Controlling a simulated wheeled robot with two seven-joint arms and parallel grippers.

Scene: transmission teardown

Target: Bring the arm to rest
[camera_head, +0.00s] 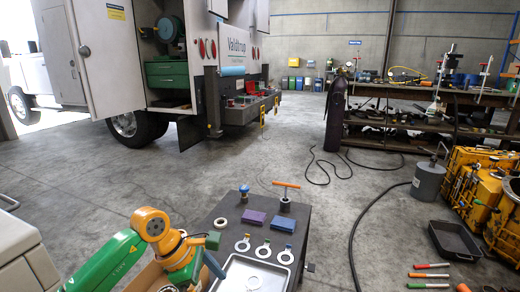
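My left arm (112,262), green with an orange elbow, comes in from the lower left. It bends down at the left edge of the dark work table (222,207). Its gripper end (198,268) is beside the metal tray, low in the picture. The fingers are not clear enough to show whether they are open or shut, and I cannot make out anything held. My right arm and gripper are out of view.
The table bears a metal tray (228,262), purple block (254,217), blue block (283,223), several ring-shaped parts and an orange-handled tool (286,186). A cardboard box (150,277) is under the arm. Yellow housings (485,190) and a black tray (455,240) are at right. Open floor lies behind the table.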

